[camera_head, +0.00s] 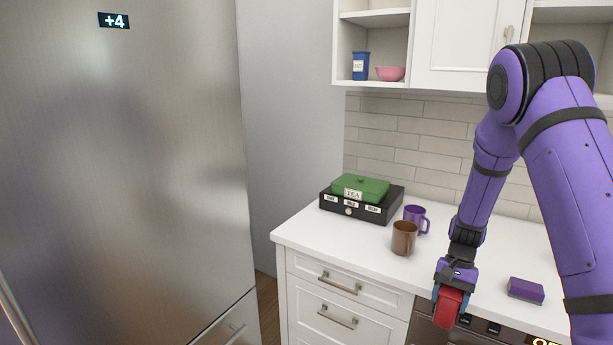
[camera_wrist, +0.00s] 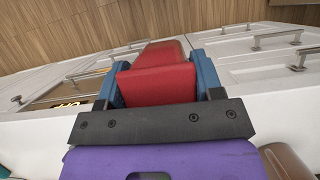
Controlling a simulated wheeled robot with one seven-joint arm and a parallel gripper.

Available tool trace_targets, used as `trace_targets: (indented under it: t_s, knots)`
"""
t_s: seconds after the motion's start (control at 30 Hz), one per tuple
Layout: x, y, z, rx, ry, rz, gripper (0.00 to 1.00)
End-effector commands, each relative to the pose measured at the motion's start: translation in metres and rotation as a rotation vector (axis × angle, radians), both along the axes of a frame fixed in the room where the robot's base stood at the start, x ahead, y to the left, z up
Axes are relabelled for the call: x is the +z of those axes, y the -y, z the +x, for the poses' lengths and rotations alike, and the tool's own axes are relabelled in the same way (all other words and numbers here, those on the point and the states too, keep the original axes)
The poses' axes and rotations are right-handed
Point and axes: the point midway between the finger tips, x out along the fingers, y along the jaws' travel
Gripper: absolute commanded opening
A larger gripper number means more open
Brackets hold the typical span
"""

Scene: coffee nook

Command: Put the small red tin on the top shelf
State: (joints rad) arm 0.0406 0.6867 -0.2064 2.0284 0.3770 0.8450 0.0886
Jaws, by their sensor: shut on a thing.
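The small red tin (camera_head: 447,306) is in my gripper (camera_head: 449,294), over the front edge of the counter. In the wrist view the red tin (camera_wrist: 157,75) sits between the two blue fingers of my gripper (camera_wrist: 158,82). The fingers touch both its sides. The open shelves (camera_head: 372,50) of the wall cabinet are at the upper middle of the head view. The lower visible shelf holds a blue tin (camera_head: 360,66) and a pink bowl (camera_head: 390,73). The shelf above it shows no objects in the part in view.
A black drawer box (camera_head: 392,206) with a green tea box (camera_head: 360,188) stands at the back left of the counter (camera_head: 300,232). A brown mug (camera_head: 404,238), a purple mug (camera_head: 416,217) and a purple sponge-like block (camera_head: 526,290) are near my arm. A closed cabinet door (camera_head: 465,40) adjoins the shelves.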

Motion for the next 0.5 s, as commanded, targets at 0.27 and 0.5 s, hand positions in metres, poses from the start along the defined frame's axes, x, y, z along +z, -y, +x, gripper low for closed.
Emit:
trace_targets:
  t_s: [0.27, 0.5]
  knots:
    - [-0.040, -0.056, 0.042, 0.493, -0.001, 0.000, 0.32]
    - [-0.051, -0.070, 0.052, 0.624, 0.001, 0.001, 0.32]
